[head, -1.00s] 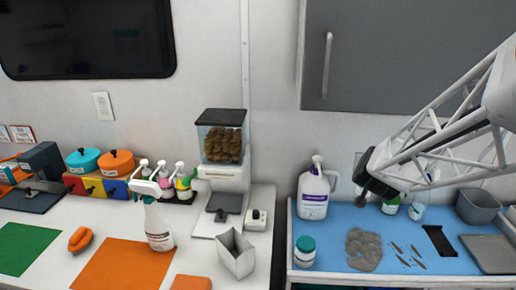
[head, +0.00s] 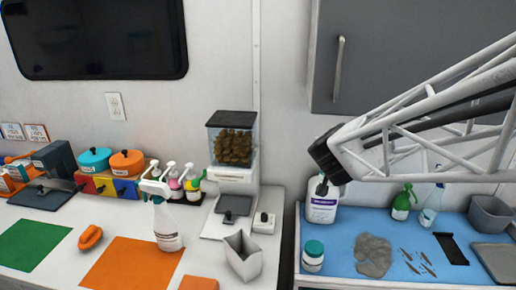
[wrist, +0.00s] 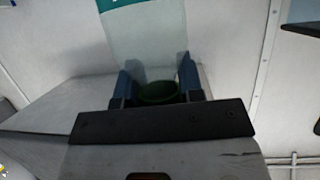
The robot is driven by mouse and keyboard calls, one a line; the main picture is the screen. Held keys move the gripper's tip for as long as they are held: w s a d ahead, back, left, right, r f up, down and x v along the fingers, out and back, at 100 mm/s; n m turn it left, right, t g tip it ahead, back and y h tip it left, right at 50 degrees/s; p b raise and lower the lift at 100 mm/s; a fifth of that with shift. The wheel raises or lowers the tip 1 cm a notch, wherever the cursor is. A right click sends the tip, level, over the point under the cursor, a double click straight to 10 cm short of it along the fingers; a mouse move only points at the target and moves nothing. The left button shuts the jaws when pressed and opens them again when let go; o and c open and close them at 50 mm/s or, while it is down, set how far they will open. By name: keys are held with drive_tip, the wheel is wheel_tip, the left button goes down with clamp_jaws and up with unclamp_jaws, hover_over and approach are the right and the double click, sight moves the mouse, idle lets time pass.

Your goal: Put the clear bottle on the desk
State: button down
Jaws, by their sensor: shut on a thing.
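My gripper (head: 322,168) is above the left part of the blue-topped counter, in front of the white jug. In the wrist view my gripper (wrist: 157,78) is shut on a pale see-through bottle (wrist: 146,45) with a teal label band and a green round part between the fingers. I take this to be the clear bottle; in the head view it is mostly hidden by the gripper. The white desk (head: 45,275) is on the left, across a narrow gap from the blue-topped counter.
The white jug (head: 322,211), a teal-lidded jar (head: 313,256), a green spray bottle (head: 401,207) and another clear spray bottle (head: 430,210) stand on the blue top (head: 335,262). The desk holds a white spray bottle (head: 167,228), an orange mat (head: 125,268) and a grey bin (head: 242,257).

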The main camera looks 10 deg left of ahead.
drive_tip(key=a+r+n+y, duration=0.2)
drive_tip(key=a+r, duration=0.3)
drive_tip(key=a, duration=0.9)
drive_tip(key=w+a+r+n+g+y, duration=0.1)
drive_tip(key=a+r, duration=0.4)
drive_tip(key=a, duration=0.9)
drive_tip(key=w+a+r+n+y, duration=0.1)
drive_tip(key=a+r+n+y, duration=0.3)
drive_tip(key=a, duration=1.1)
drive_tip(key=shift+r+g+y, duration=0.4)
drive_tip(key=shift+r, duration=0.2)
drive_tip(key=shift+w+a+f, duration=0.1)
drive_tip(key=shift+a, duration=0.55)
drive_tip(key=shift+w+a+f, duration=0.2)
drive_tip(key=shift+a, duration=0.15)
drive_tip(key=shift+w+a+f, duration=0.15)
drive_tip(key=shift+a+f, duration=0.05)
drive_tip(key=shift+a, duration=0.05)
drive_tip(key=shift+w+a+f, duration=0.3)
drive_tip(key=shift+w+a, duration=0.05)
